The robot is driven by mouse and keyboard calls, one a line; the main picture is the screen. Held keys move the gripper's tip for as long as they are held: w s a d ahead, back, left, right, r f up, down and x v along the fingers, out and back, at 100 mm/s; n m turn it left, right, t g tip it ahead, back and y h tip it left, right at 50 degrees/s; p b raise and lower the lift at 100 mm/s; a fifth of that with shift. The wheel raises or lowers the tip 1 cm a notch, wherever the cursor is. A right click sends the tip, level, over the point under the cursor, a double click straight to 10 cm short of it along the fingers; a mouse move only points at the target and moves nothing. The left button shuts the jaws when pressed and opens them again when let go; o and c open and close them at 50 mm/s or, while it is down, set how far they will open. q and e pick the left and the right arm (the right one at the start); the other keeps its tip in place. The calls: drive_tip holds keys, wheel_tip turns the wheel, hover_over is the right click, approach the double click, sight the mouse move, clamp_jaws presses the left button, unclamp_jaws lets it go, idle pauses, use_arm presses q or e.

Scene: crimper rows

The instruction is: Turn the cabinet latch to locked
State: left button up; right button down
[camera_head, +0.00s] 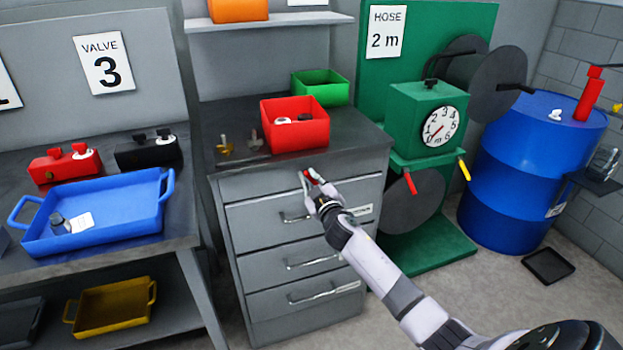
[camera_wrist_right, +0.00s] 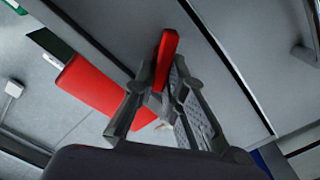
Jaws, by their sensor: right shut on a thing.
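The grey drawer cabinet (camera_head: 250,186) stands in the middle of the head view. Its red latch (camera_head: 313,176) is on the top front panel, above the drawers. My right gripper (camera_head: 313,188) is at that panel and is shut on the latch. In the right wrist view, the red latch handle (camera_wrist_right: 166,58) sits between the two fingers of the gripper (camera_wrist_right: 160,82), and part of it is hidden by them. I cannot tell from these views whether the latch reads locked. My left gripper is not in view.
A red bin (camera_head: 295,136) and a green bin (camera_head: 321,85) stand on the cabinet top, beside small brass fittings (camera_head: 225,147). A blue tray (camera_head: 95,215) is on the left bench. The green hose reel (camera_head: 425,118) and blue drum (camera_head: 530,170) stand to the right.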

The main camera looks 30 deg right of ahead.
drive_tip(key=n, duration=0.3)
drive_tip(key=f+n, duration=0.1)
drive_tip(key=n, duration=0.7)
drive_tip(key=shift+w+a+f, duration=0.1)
drive_tip(key=shift+a+f, duration=0.05)
drive_tip(key=shift+a, duration=0.15)
idle(0.3)
drive_tip(key=c, duration=1.6)
unclamp_jaws()
drive_tip(key=shift+c, duration=0.2)
drive_tip(key=v, duration=1.2)
